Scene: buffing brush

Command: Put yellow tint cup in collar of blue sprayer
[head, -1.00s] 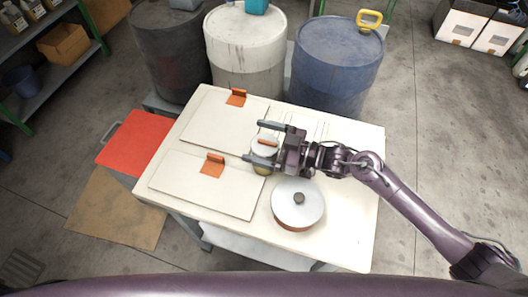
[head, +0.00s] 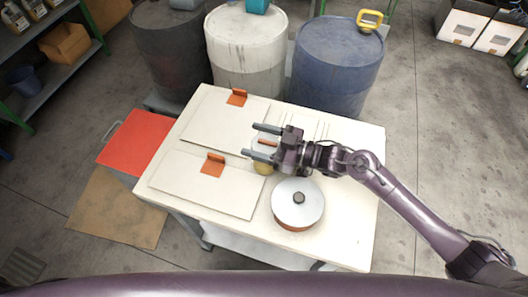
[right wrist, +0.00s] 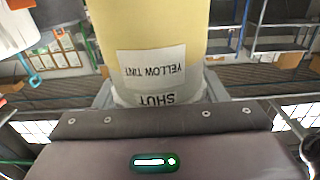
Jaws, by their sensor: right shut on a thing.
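The yellow tint cup shows in the right wrist view (right wrist: 150,35) as a yellow cylinder, its "YELLOW TINT" and "SHUT" lettering upside down. In the head view the cup (head: 263,168) is mostly covered by my right gripper (head: 254,140); a pale top with an orange strip shows between the fingers and some yellow below them. My right gripper is shut on the cup, over the table's middle. I cannot tell whether the cup touches the table. My left gripper is not in view. I cannot make out a blue sprayer or its collar.
On the cream table (head: 350,200), two flat panels with orange tabs (head: 212,165) lie left of the gripper. A round pot with a pale lid (head: 297,203) stands close in front. A blue drum (head: 336,70) and a white drum (head: 245,45) stand behind. The table's right side is mostly clear.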

